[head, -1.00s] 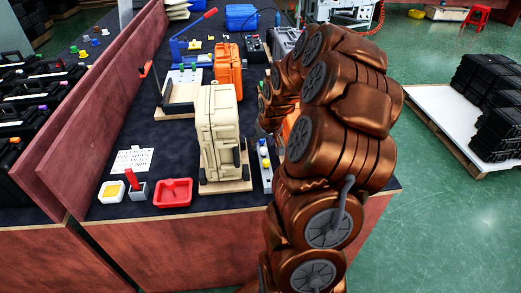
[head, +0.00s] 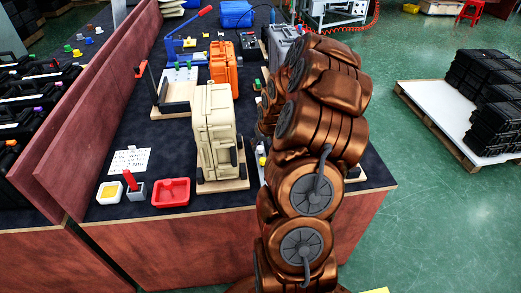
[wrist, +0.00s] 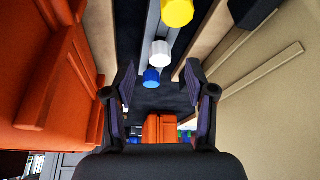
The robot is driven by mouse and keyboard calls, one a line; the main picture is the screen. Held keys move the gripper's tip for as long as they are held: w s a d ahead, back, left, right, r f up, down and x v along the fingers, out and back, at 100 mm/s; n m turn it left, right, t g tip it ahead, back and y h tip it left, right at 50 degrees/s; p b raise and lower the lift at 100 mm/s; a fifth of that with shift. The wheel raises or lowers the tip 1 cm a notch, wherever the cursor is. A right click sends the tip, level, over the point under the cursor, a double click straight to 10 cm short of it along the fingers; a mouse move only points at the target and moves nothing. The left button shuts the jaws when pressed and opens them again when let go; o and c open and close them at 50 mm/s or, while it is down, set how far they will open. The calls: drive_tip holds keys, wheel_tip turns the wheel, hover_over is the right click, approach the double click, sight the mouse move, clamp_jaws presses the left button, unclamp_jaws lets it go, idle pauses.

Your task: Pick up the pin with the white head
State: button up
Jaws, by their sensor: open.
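In the wrist view, the pin with the white head (wrist: 160,53) stands in a grey rack strip between a pin with a yellow head (wrist: 177,11) and a pin with a blue head (wrist: 151,78). My gripper (wrist: 160,82) is open and empty, its two fingers apart. The white head appears between and ahead of the fingertips, with no visible contact. The blue head shows lower, between the fingers. In the head view, the arm hides my gripper and most of the rack; a small yellow head (head: 262,161) shows beside the arm.
An orange case (wrist: 50,70) stands close on the left in the wrist view and a beige case (wrist: 275,90) on the right, leaving a narrow gap. In the head view, a red tray (head: 171,192) lies near the table's front edge. Dark cases on a pallet (head: 460,130) stand at right.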

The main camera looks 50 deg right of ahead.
drive_tip(key=shift+p+x, duration=0.55)
drive_tip(key=shift+x, duration=1.15)
drive_tip(key=shift+w, duration=0.1)
clamp_jaws()
drive_tip(key=shift+r, duration=0.1)
wheel_tip(320, 180, up, 9)
drive_tip(key=b, duration=0.3)
wheel_tip(320, 180, up, 4)
hover_over(260, 148)
drive_tip(key=shift+r, duration=0.2)
drive_tip(key=shift+d, duration=0.1)
